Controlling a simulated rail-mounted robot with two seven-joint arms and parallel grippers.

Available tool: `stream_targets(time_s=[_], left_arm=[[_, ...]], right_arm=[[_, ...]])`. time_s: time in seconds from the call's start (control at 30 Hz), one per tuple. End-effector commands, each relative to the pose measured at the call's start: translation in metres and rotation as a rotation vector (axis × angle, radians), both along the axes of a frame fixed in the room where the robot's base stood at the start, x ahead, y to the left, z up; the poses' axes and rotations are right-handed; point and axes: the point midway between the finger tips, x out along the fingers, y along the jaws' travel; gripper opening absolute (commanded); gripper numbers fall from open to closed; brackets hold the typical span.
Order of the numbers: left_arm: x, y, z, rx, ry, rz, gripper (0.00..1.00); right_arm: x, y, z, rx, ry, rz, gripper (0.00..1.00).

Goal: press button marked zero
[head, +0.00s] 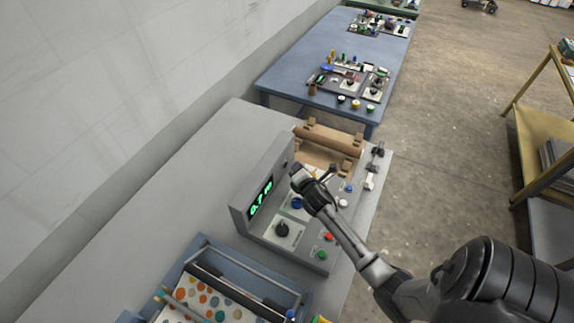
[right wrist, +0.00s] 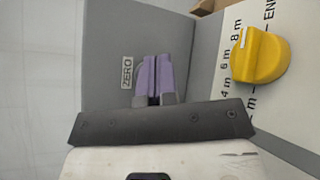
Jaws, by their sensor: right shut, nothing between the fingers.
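The grey console (head: 238,213) stands on the long grey table, with a green lit readout (head: 261,197) on its upright face. My right gripper (head: 296,172) is at the far end of that face, right of the readout. In the right wrist view, a plate marked ZERO (right wrist: 127,72) is on a grey panel. The purple fingers of my right gripper (right wrist: 154,76) are together and empty, just right of that plate. The button itself is not visible; the fingers cover the panel beside the label. I cannot tell whether they touch it. My left gripper is not in view.
A yellow knob (right wrist: 260,55) with metre marks is right of the fingers. A black knob (head: 282,229), a red button (head: 329,236) and a green button (head: 320,254) are on the console's deck. A brown roller (head: 330,140) lies beyond. The table's left part is clear.

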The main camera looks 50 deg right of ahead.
Motion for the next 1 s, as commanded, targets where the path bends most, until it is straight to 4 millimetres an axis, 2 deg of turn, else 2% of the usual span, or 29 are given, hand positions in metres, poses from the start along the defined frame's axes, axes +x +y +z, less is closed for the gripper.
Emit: stream_targets(time_s=[0.63, 1.0], left_arm=[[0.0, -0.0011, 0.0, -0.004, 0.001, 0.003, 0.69], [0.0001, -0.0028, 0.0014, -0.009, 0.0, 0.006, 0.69]], right_arm=[[0.0003, 0.0, 0.0001, 0.0, 0.0, 0.0, 0.0], [0.0082, 0.001, 0.0, 0.0, 0.001, -0.001, 0.0]])
